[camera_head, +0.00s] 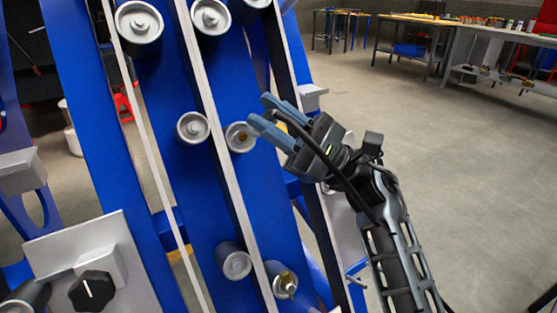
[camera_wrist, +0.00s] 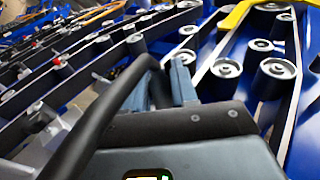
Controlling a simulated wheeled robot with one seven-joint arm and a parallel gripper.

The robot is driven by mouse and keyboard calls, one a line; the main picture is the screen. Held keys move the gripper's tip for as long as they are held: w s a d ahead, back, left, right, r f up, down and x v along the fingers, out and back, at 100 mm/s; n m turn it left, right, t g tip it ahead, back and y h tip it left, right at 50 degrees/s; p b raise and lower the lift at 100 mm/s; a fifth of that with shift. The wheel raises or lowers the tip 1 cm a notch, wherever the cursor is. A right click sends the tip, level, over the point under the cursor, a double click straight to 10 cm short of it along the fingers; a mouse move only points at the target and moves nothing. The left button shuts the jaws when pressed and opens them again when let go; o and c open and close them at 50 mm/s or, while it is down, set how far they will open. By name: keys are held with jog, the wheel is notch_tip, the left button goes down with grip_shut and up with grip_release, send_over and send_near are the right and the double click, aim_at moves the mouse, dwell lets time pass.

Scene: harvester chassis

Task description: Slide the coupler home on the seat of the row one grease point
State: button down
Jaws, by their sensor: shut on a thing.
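My gripper (camera_head: 260,109) reaches in from the right, its two blue-grey fingers beside the blue chassis. It is shut on the end of a black hose (camera_head: 305,140), which curves back along my wrist; the coupler itself is mostly hidden between the fingers. In the wrist view, the hose (camera_wrist: 95,125) arches up to the fingers (camera_wrist: 176,85). A roller with a small brass-coloured fitting (camera_head: 243,138) is just left of and below the fingertips. Another brass fitting (camera_head: 286,281) sits on a lower roller. I cannot tell which is row one or whether the coupler touches a seat.
Blue chassis plates (camera_head: 90,120) carry several grey rollers (camera_head: 193,127) and long pale belt edges (camera_head: 215,130) close to the fingers. A panel with a black knob (camera_head: 92,291) is at lower left. Workbenches (camera_head: 430,22) stand far back. The floor at right is clear.

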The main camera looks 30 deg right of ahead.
jog(key=shift+s+a+f+n+g+y+b, duration=0.1)
jog(key=shift+s+f+n+g+y+b, duration=0.1)
jog(key=shift+s+n+g+y+b, duration=0.45)
jog(key=shift+s+a+f+n+g+y+b, duration=0.15)
jog(key=shift+s+n+g+y+b, duration=0.25)
jog(key=shift+n+g+y+b, duration=0.4)
jog(key=shift+d, duration=0.1)
jog(key=shift+f+n, duration=0.15)
jog(key=shift+n, duration=0.1)
jog(key=shift+w+d+f+b, duration=0.1)
jog(key=shift+w+f+b, duration=0.3)
jog(key=shift+w+b, duration=0.5)
jog(key=shift+w+a+f+b, duration=0.1)
jog(key=shift+w+f+b, duration=0.35)
jog(key=shift+b, duration=0.7)
jog(key=shift+w+d+f+b, duration=0.1)
jog(key=shift+w+f+b, duration=0.2)
jog(key=shift+w+b, duration=0.6)
jog(key=shift+s, duration=0.15)
jog(key=shift+b, duration=1.05)
